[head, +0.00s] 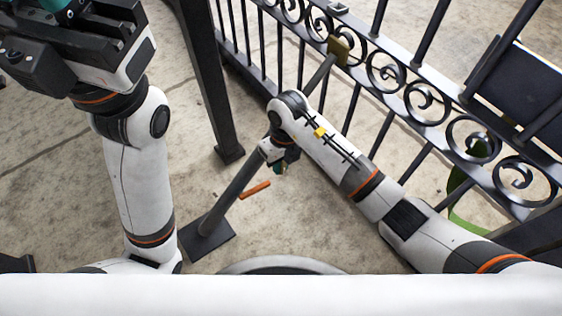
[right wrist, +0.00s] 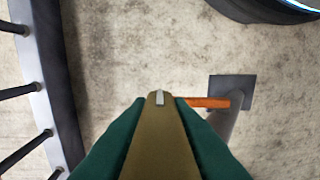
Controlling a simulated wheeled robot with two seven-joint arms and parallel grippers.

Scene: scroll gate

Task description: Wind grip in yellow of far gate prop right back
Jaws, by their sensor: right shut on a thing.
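The prop (head: 236,187) is a dark slanted bar from a square floor plate (head: 207,238) up toward a brass block (head: 338,48) on the gate. An orange bar (head: 255,190) sticks out beside its lower part; it also shows in the right wrist view (right wrist: 208,102). My right gripper (head: 281,167) is at the prop, mostly hidden by its own arm. In the right wrist view its green fingers (right wrist: 158,112) are closed on a dull yellow-brown grip (right wrist: 155,140) with a small grey tip. My left gripper (head: 58,6) is cut off at the top left; its jaws cannot be judged.
The black scroll gate (head: 385,72) runs from the top to the right, close to my right arm. A dark post (head: 212,90) stands left of the prop. A green curved thing (head: 462,190) shows behind the gate. Pale floor (head: 300,225) is open around the plate.

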